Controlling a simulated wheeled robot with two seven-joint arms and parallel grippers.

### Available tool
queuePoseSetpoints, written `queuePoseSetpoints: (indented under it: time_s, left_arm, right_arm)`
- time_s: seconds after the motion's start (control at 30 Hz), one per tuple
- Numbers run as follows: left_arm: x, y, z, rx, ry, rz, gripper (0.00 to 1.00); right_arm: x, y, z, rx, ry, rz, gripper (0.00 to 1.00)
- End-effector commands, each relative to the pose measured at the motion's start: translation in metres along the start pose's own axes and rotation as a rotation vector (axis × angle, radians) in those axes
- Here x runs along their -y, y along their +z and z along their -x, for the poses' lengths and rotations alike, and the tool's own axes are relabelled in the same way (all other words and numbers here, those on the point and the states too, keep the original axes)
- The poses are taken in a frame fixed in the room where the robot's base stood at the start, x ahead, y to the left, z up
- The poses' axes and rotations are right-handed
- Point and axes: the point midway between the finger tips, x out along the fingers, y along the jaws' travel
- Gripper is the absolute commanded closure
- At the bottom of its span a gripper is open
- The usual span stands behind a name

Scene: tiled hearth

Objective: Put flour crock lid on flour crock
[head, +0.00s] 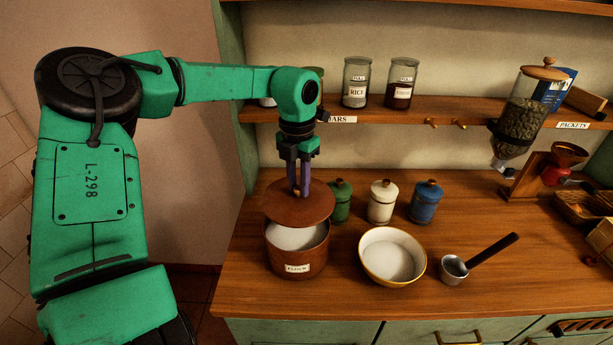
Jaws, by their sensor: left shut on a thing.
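The flour crock (296,262) is a brown round pot with a FLOUR label, standing on the wooden counter at its left part. White flour shows inside its open front. The flour crock lid (299,204) is a flat brown disc, held roughly level above the crock's back rim and covering part of the opening from this view. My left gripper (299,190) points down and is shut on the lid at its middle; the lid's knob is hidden. A gap with flour shows between lid and front rim. My right gripper is not in view.
Green (341,200), cream (382,201) and blue (426,201) canisters stand behind and right of the crock. A bowl of white powder (411,279) and a metal scoop (454,270) are to its right. A shelf with jars (356,82) runs above. The counter's front is clear.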

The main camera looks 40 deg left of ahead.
Motion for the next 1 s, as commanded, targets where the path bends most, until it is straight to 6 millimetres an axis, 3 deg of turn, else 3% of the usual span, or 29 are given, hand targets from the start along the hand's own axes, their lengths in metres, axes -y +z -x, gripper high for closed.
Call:
queuePoseSetpoints:
  time_s: [0.13,0.27,0.37,0.6,1.0]
  left_arm:
    - [0.000,0.000,0.001,0.001,-0.001,0.003,1.00]
    - [-0.001,0.001,0.000,0.001,-0.009,0.055,1.00]
    - [-0.001,0.002,-0.003,-0.002,-0.023,0.131,1.00]
    - [-0.001,0.002,-0.020,-0.002,-0.022,0.126,1.00]
    - [-0.001,0.002,-0.048,-0.001,-0.021,0.125,1.00]
  right_arm:
    - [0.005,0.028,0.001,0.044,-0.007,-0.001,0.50]
    - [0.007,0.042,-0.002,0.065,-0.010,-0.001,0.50]
    - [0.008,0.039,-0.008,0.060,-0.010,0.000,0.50]
    - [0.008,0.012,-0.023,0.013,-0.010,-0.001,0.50]
    - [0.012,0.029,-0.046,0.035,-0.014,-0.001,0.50]
